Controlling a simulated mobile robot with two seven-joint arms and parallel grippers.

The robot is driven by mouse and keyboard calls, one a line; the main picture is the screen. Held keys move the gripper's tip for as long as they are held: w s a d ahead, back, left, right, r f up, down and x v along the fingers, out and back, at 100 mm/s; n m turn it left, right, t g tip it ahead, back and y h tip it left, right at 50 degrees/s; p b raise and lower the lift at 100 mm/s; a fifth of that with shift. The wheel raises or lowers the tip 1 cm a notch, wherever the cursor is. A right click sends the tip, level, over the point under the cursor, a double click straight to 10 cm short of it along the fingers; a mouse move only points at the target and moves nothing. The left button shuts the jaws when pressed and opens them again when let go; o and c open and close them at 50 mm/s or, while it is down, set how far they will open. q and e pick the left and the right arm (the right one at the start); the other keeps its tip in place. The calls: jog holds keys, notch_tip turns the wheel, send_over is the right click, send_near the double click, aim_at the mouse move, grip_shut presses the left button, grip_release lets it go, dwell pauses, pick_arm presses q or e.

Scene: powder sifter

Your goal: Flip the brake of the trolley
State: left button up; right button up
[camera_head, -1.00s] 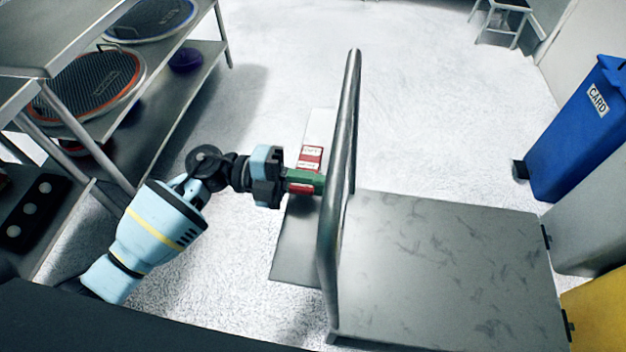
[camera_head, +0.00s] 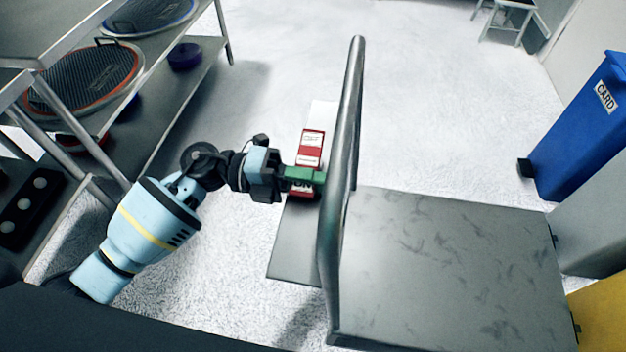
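The trolley (camera_head: 440,265) has a flat grey metal bed and an upright tubular handle (camera_head: 350,120) at its left end. A red brake pedal (camera_head: 309,148) with white labels sits low, left of the handle, by a grey plate (camera_head: 295,245). My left gripper (camera_head: 305,175) reaches in from the left. Its green fingers lie over the lower part of the red pedal, beside the handle. I cannot tell whether they touch the pedal or how far apart the fingertips are. My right gripper is out of view.
Metal shelves (camera_head: 185,85) with round sieves stand at the left. A blue bin (camera_head: 585,130) marked CARD, a grey bin and a yellow bin (camera_head: 600,310) line the right.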

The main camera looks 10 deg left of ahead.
pick_arm(q)
jog(key=shift+f, duration=0.35)
dwell(0.3)
